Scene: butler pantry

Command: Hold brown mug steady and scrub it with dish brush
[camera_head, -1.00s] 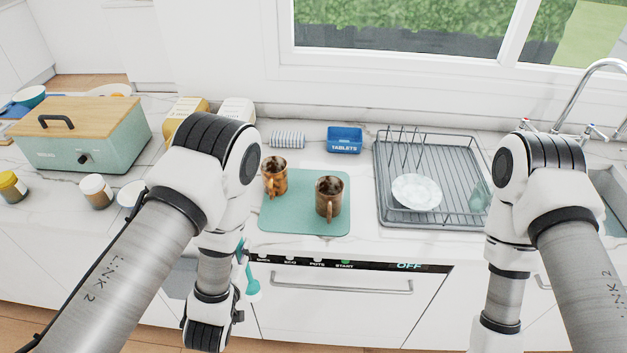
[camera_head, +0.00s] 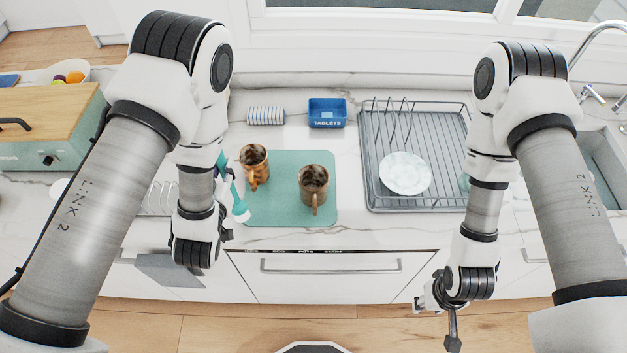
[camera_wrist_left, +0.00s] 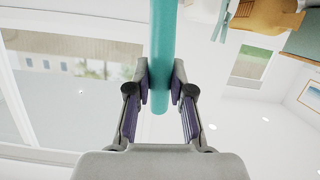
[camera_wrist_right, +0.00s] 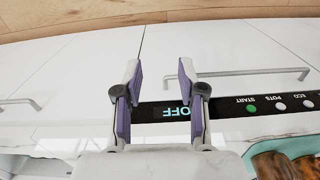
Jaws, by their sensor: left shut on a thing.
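Two mugs with dark, mottled tops stand upright on a teal mat (camera_head: 275,216). An orange-brown mug (camera_head: 254,170) is at back left, and a darker brown mug (camera_head: 313,186) is at front right with its handle toward me. My left gripper (camera_wrist_left: 162,82) is shut on the teal handle of a dish brush (camera_wrist_left: 163,35). The brush (camera_head: 228,183) shows in the head view beside the mat's left edge, partly hidden by my arm. My right gripper (camera_wrist_right: 160,74) is open and empty in front of the counter, apart from both mugs. A brown mug shows partly in the right wrist view (camera_wrist_right: 285,165).
A grey dish rack (camera_head: 420,207) holding a white plate (camera_head: 405,173) stands right of the mat. A blue tablets box (camera_head: 327,113) and a striped roll-like item (camera_head: 266,116) are behind it. A green box (camera_head: 60,148) is at left; a sink (camera_head: 603,170) is at right.

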